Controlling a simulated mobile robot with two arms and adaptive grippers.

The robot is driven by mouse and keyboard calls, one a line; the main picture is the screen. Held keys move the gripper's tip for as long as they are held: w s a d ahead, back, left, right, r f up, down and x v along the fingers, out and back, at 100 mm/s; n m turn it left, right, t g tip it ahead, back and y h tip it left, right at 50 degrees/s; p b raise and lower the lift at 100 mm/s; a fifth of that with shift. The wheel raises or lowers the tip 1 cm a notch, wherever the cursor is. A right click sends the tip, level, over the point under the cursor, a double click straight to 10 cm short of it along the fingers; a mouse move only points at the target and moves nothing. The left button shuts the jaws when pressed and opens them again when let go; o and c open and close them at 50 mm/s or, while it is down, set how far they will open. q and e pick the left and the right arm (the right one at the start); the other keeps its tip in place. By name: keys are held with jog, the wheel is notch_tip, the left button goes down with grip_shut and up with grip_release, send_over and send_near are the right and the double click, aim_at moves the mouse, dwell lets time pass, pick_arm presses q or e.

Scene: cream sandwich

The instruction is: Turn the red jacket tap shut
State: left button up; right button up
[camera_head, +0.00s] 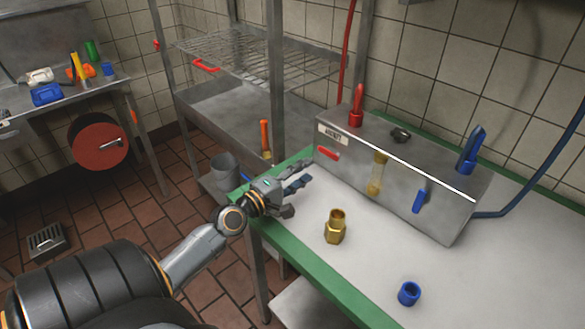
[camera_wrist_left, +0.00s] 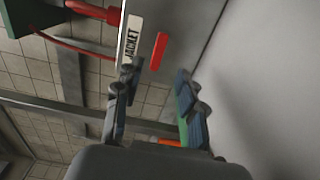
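The red jacket tap shows as a short red handle (camera_head: 327,153) on the front of the steel box (camera_head: 425,195), just below the JACKET label (camera_head: 333,133). The handle lies roughly level along the box front. My left gripper (camera_head: 298,192) is open and empty at the table's left end, a short way from the handle. In the left wrist view the red handle (camera_wrist_left: 159,51) shows beyond and between the open fingertips (camera_wrist_left: 157,76), not touching them, with the label (camera_wrist_left: 131,42) beside it. My right gripper is not in view.
A brass fitting (camera_head: 335,228) and a blue cap (camera_head: 409,293) stand on the green-edged table (camera_head: 330,276). The box also bears a red fitting (camera_head: 356,107) on top, a blue handle (camera_head: 420,201) and a blue hose (camera_head: 535,175). A wire rack (camera_head: 255,62) stands behind left.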

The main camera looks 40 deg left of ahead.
pick_arm(q)
jog(key=shift+s+a, duration=0.15)
jog(key=shift+s, duration=1.65)
